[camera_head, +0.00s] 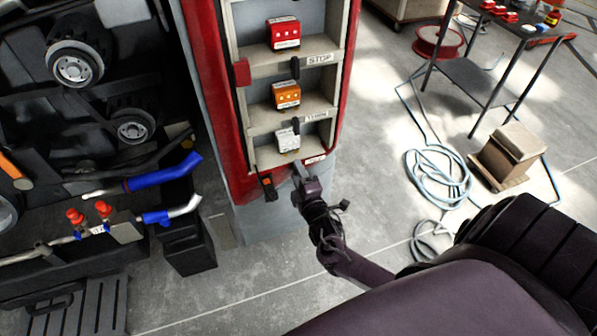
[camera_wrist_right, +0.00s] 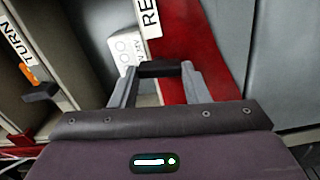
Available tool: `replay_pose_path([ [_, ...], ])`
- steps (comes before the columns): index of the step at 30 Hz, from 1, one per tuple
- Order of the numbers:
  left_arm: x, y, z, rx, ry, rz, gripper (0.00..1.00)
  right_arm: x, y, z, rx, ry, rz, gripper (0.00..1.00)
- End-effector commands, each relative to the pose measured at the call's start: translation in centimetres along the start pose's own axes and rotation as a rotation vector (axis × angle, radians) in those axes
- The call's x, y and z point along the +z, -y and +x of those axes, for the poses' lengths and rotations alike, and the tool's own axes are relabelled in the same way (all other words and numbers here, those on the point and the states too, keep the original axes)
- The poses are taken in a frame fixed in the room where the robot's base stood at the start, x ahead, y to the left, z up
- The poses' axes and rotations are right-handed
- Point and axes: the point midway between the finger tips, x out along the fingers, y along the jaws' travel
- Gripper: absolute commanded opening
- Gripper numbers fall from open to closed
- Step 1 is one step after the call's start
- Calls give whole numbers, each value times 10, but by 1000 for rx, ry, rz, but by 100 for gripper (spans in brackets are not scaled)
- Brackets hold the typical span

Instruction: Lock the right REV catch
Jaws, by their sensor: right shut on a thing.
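My right gripper (camera_head: 301,172) is at the bottom edge of the red-framed rack, just below the REV compartment. In the right wrist view its two fingers are shut on a black catch (camera_wrist_right: 160,69), beside the REV label (camera_wrist_right: 149,16). In the head view the gripper hides this catch. The white module (camera_head: 287,140) sits in the lowest compartment; it also shows in the right wrist view (camera_wrist_right: 125,47), partly behind the finger. Whether the catch is locked cannot be told. My left gripper is not in view.
A black catch with an orange part (camera_head: 268,185) hangs at the rack's lower left. Red (camera_head: 285,33) and orange (camera_head: 287,95) modules sit in the compartments above. Pipes and a black box (camera_head: 188,247) stand left. A coiled hose (camera_head: 437,175) and cardboard box (camera_head: 508,153) lie right.

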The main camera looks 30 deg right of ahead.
Motion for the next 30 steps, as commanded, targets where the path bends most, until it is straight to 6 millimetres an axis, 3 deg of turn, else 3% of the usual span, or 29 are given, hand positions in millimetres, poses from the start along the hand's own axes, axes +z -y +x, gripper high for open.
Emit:
replay_pose_path([
  [10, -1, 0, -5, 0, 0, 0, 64, 0, 1, 0, -2, 0, -121, 19],
  [25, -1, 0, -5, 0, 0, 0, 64, 0, 2, 0, -2, 0, -138, 19],
  [26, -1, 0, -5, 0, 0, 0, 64, 0, 2, 0, -3, 0, -138, 44],
  [30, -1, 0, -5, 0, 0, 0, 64, 0, 1, 0, -2, 0, -136, 63],
])
